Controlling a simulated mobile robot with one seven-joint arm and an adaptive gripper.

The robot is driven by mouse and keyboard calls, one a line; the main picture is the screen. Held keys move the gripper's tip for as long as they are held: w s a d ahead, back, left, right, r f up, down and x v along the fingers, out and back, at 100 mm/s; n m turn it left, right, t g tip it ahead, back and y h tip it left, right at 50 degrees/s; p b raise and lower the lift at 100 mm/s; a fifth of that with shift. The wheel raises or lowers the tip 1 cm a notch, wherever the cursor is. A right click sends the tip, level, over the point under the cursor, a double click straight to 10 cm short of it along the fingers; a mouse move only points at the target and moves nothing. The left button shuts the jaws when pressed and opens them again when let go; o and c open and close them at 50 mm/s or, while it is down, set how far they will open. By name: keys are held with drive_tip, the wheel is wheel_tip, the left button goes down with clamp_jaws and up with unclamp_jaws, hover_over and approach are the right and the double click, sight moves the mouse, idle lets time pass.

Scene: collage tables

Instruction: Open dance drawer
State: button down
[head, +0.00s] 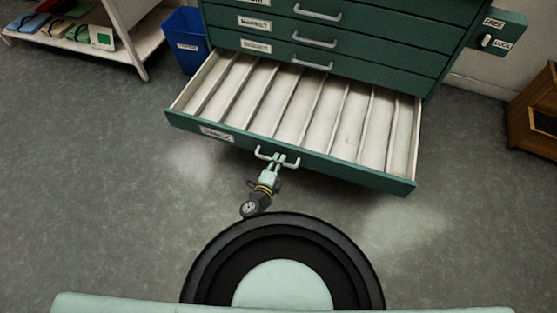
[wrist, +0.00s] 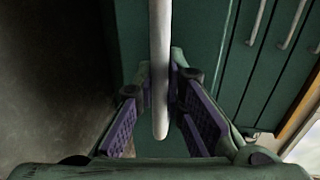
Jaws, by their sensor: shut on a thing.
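The lowest drawer (head: 300,145) of the green cabinet is pulled well out. Its inside is empty, split by several pale dividers into long slots. Its label (head: 217,134) is too small to read. My gripper (head: 278,160) is at the silver handle (head: 262,153) on the drawer's front, shut on it. In the wrist view, the handle bar (wrist: 160,70) runs between the two purple-padded fingers of my gripper (wrist: 160,115). The green drawer front lies behind the bar.
More shut drawers (head: 330,50) with handles sit above. A FREE/LOCK plate (head: 495,32) sticks out at the cabinet's right. A blue bin (head: 185,40) and white shelf (head: 130,40) stand left, a wooden box (head: 535,115) right. The grey floor (head: 90,180) before the drawer is clear.

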drive_tip(key=shift+s, duration=0.15)
drive_tip(key=c, duration=1.7)
unclamp_jaws()
drive_tip(key=shift+o, duration=0.2)
drive_tip(key=shift+r, duration=0.1)
drive_tip(key=o, duration=1.1)
drive_tip(key=r, duration=1)
drive_tip(key=shift+w, duration=0.25)
drive_tip(key=shift+c, duration=0.2)
drive_tip(key=shift+s+r, duration=0.1)
drive_tip(key=shift+r, duration=0.25)
drive_tip(key=shift+c, duration=1.1)
drive_tip(key=shift+s, duration=0.1)
drive_tip(key=c, duration=0.8)
drive_tip(key=shift+f, duration=0.35)
drive_tip(key=shift+c, duration=0.2)
